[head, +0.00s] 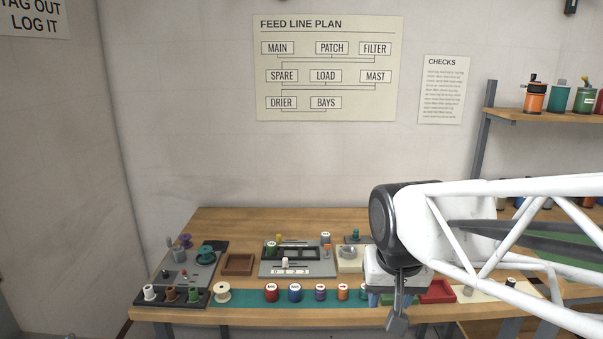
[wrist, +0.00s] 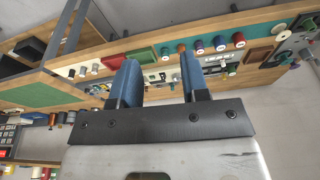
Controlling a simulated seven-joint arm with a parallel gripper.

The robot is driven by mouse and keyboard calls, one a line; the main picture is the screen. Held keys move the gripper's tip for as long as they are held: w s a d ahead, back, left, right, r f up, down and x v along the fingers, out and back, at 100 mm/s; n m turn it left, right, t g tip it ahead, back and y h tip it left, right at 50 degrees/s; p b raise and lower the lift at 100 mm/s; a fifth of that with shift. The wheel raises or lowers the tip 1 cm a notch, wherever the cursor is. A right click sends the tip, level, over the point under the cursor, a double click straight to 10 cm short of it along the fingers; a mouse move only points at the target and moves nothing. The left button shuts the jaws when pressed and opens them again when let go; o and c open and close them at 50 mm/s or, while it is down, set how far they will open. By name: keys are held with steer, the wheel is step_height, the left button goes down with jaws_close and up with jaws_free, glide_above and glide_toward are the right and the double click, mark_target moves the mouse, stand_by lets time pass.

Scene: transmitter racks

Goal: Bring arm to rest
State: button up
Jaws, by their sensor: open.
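My arm reaches in from the right in the head view, and my gripper (head: 393,299) hangs over the front right part of the wooden bench (head: 221,218). In the wrist view my gripper (wrist: 157,78) shows two blue fingers spread apart with nothing between them. The bench and its items show beyond the fingers, apart from them. In the head view the fingers are mostly hidden by the wrist housing and a dark hanging part.
Several labelled jars, such as a red one (head: 270,292), stand on a teal strip along the front edge. A grey panel (head: 270,261), a brown tray (head: 238,264) and a red tray (head: 437,291) lie on the bench. A wooden shelf (head: 545,116) with canisters is at right.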

steer(key=s+d+f, duration=0.2)
steer(key=s+d, duration=0.2)
steer(key=s, duration=0.6)
steer(key=shift+f+n, duration=0.3)
steer(key=shift+f, duration=0.1)
steer(key=shift+o, duration=0.2)
steer(key=shift+w+a, duration=0.1)
steer(key=shift+w, duration=0.05)
stand_by(1.2)
